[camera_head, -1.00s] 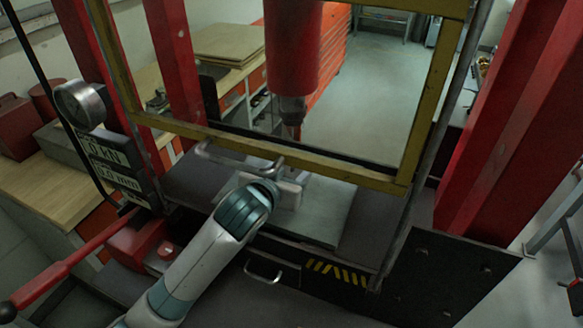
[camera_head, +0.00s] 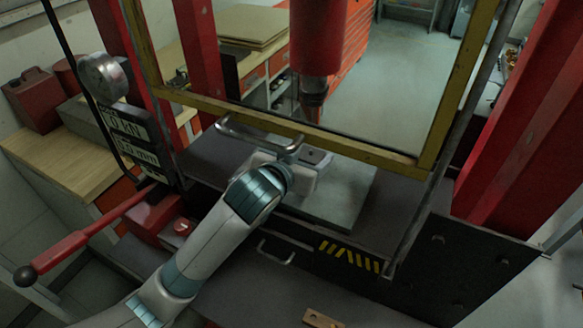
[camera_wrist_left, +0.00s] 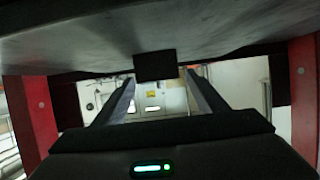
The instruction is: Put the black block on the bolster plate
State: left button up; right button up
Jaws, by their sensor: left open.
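The bolster plate (camera_head: 345,195) is the grey slab on the press bed, behind the yellow-framed guard. My left gripper (camera_head: 290,172) reaches under the guard's lower bar and is over the plate; its fingertips are hard to make out in the head view. A small dark piece (camera_head: 318,158), probably the black block, shows just beyond it. In the left wrist view my two fingers (camera_wrist_left: 160,88) are spread apart. A black block (camera_wrist_left: 155,66) shows at the gap between them, against a grey surface; I cannot tell whether it touches a finger. My right gripper is not in view.
The guard's lower bar (camera_head: 365,152) and its metal handle (camera_head: 258,135) are close above my left wrist. The red ram (camera_head: 318,40) hangs above the plate. A red lever (camera_head: 80,237) sticks out at left. A small brown piece (camera_head: 320,318) lies at the bottom.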

pick_arm(q)
jog(key=b+v, duration=0.2)
jog(key=v, duration=0.7)
jog(key=shift+s+a+r, duration=0.25)
jog(key=shift+s, duration=0.3)
dwell(0.6)
